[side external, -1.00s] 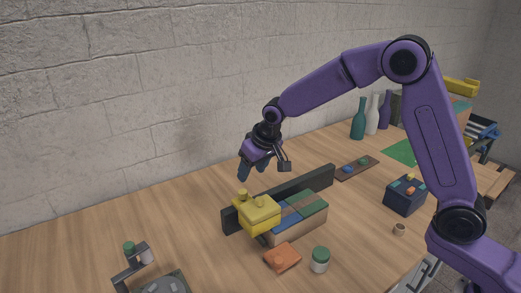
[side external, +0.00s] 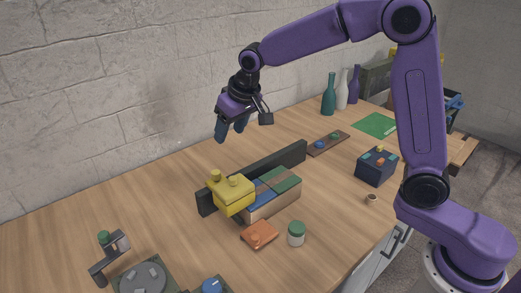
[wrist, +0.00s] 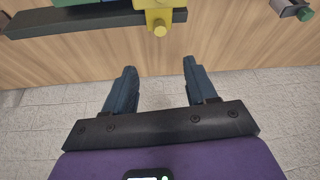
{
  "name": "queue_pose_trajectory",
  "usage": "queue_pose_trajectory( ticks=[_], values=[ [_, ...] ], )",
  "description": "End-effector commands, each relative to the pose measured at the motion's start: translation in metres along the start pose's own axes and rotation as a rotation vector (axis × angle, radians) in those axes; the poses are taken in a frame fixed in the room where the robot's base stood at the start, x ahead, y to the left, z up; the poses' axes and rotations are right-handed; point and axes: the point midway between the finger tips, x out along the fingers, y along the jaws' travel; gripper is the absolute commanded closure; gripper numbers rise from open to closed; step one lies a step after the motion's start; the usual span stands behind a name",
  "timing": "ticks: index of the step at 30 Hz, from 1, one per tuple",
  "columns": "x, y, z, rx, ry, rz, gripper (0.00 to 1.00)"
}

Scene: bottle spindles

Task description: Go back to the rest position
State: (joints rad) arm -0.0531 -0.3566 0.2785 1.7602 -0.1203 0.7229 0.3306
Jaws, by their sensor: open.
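My gripper (side external: 231,133) is above the table toward the wall, pointing down, open and empty. In the wrist view its two blue fingers (wrist: 158,88) are spread apart with nothing between them; only the table edge and wall show beyond. A yellow block with knobs (side external: 232,193) sits at the left end of a wooden box with blue and green tops (side external: 272,193), below my gripper and apart from it. A dark upright board (side external: 262,172) stands behind them. The yellow block's knob (wrist: 160,28) also shows in the wrist view.
An orange piece (side external: 259,235) and a green-lidded jar (side external: 296,234) lie in front. A dark blue box (side external: 376,167) and several bottles (side external: 329,95) stand right and back. A small stand (side external: 108,255) and a round-dial device (side external: 143,277) are front left. The table's left is clear.

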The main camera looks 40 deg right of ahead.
Motion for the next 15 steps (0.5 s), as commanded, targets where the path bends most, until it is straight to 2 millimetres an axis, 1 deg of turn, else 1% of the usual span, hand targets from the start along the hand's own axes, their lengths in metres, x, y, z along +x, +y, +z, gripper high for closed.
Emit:
queue_pose_trajectory(
  ticks=[4,7,11,15],
  values=[
    [-0.003,-0.003,0.007,-0.021,-0.009,-0.006,0.43],
    [-0.009,-0.007,0.023,-0.067,-0.028,-0.018,0.43],
    [-0.021,-0.014,0.056,-0.157,-0.062,-0.041,0.43],
    [-0.035,-0.018,0.095,-0.259,-0.103,-0.065,0.43]
  ],
)
